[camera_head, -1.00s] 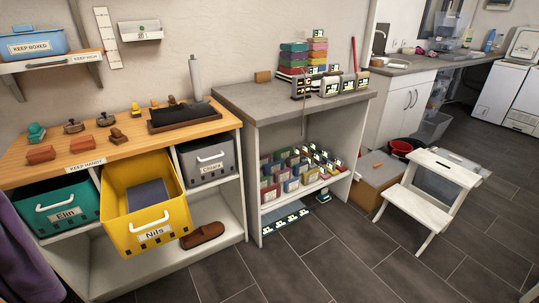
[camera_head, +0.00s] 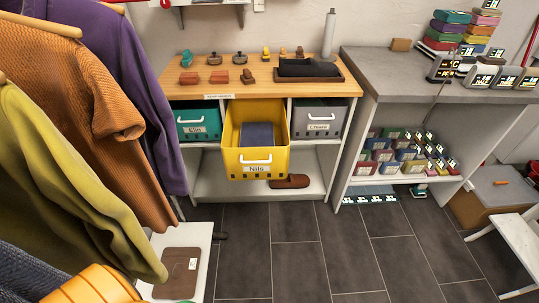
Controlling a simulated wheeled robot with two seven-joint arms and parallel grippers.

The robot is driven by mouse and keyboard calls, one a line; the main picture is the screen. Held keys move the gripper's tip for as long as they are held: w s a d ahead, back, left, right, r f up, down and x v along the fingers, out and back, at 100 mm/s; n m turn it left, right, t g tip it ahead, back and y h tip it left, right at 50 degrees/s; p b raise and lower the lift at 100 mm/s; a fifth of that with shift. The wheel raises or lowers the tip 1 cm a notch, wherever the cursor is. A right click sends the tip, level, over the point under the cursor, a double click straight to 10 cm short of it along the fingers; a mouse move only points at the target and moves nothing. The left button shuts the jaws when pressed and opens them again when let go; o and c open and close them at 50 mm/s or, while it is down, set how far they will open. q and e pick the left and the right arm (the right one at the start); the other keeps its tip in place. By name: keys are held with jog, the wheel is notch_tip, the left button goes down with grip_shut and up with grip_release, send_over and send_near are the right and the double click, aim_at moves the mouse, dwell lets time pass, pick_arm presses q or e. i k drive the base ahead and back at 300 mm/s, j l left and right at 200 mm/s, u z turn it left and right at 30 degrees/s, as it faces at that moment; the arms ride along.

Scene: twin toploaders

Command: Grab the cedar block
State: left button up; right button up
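No block is labelled cedar, so I cannot tell for sure which one it is. A small tan wooden-looking block (camera_head: 401,45) sits at the back left of the grey counter (camera_head: 375,68). Neither of my grippers is in view.
Hanging coats (camera_head: 70,110) fill the left side. A yellow bin (camera_head: 257,165) labelled Nils sticks out below the bench top, between a teal bin (camera_head: 199,122) and a grey bin (camera_head: 318,118). A white stool (camera_head: 520,240) stands at right. The dark floor (camera_head: 300,255) between is clear.

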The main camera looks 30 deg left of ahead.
aim_at(185, 79)
jog(key=u, duration=1.55)
